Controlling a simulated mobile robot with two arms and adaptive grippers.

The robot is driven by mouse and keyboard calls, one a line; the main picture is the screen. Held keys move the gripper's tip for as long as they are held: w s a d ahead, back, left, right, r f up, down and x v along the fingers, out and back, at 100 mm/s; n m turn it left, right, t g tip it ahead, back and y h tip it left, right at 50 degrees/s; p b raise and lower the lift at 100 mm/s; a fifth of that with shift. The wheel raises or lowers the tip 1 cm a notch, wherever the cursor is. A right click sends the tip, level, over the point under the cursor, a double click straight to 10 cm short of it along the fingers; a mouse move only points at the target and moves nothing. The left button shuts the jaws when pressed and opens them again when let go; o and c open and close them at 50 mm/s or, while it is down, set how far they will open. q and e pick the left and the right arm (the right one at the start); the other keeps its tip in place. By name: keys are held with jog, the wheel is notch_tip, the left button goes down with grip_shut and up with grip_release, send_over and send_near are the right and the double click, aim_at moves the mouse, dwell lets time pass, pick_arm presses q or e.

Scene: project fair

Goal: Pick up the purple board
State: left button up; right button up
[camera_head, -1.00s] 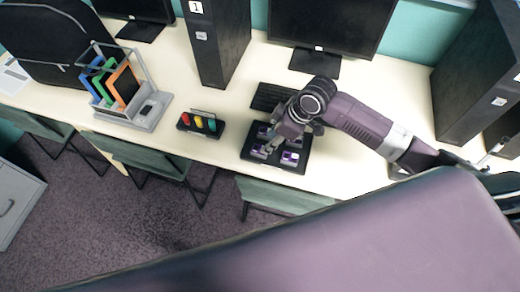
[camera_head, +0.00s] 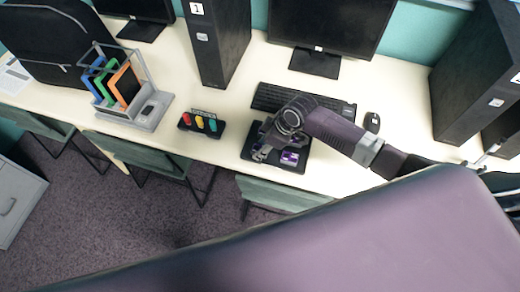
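A black tray (camera_head: 249,162) sits on the cream desk near its front edge. A small purple and white board (camera_head: 289,158) lies in the tray's front right part. My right gripper (camera_head: 261,154) is low over the left part of the tray, pointing down, to the left of that board. The gripper and its wrist hide most of the tray and whatever lies under them. Its fingers are small and dark here, so I cannot tell whether they are open or shut on something. My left gripper is not in view.
A black holder with red, yellow and green pieces (camera_head: 202,124) is left of the tray. Behind it are a keyboard (camera_head: 330,101), a mouse (camera_head: 372,122) and a monitor (camera_head: 318,62). A grey organizer (camera_head: 148,119) with coloured tablets stands left. Dark towers (camera_head: 222,45) flank the monitor.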

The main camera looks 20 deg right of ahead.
jog(key=c, duration=0.9)
jog(key=shift+r, duration=0.1)
